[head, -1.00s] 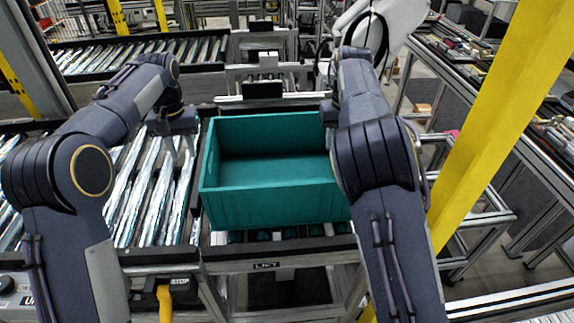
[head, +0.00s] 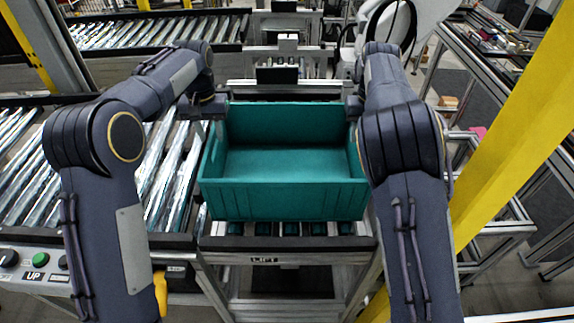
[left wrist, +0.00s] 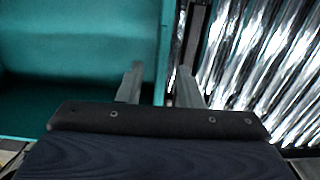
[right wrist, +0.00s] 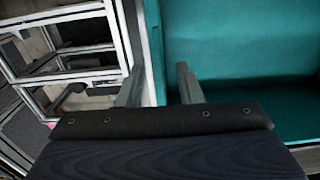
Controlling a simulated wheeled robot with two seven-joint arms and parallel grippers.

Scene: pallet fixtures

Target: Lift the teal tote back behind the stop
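The teal tote (head: 285,200) is open-topped, empty and looks level, over the small rollers of the lift station (head: 290,242). I cannot tell whether it rests on them. My left gripper (head: 222,103) is at its back left; in the left wrist view (left wrist: 158,75) its fingers stand apart on either side of the tote's side wall, with gaps showing. My right gripper (head: 355,103) is at the back right; in the right wrist view (right wrist: 160,75) its fingers stand apart around the opposite wall. I cannot make out which part is the stop.
A roller conveyor (head: 165,190) lies to the left. A post with a black block (head: 278,75) stands behind the tote. A yellow post (head: 520,140) rises at the right. A button panel marked UP (head: 35,262) is at the front left.

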